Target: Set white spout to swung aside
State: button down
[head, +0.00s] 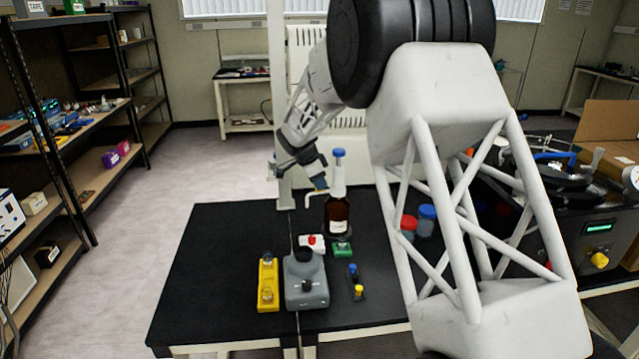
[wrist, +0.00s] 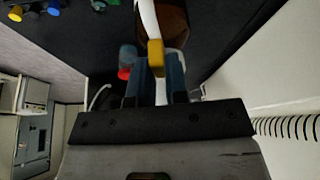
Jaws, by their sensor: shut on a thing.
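The white spout (head: 315,193) juts left from the neck of a brown bottle (head: 338,214) with a blue-topped white pump (head: 339,165). In the wrist view the white spout (wrist: 148,18) runs in front of the brown bottle (wrist: 175,22) down to the fingers. My gripper (head: 319,182) is at the spout, left of the pump. In the wrist view my gripper (wrist: 156,75) has its blue fingers shut on the spout, with a small yellow piece (wrist: 155,55) at the fingertips. The exact contact is partly hidden.
A grey device (head: 306,280), a yellow block (head: 268,284) and small items stand in front of the bottle on the black table (head: 215,270). Red-capped (head: 408,226) and blue-capped (head: 427,218) jars stand to its right, partly behind my arm. The table's left side is clear.

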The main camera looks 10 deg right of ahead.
jog(key=c, duration=1.1)
grip_release()
jog(key=shift+r, duration=0.15)
jog(key=shift+v, duration=3.8)
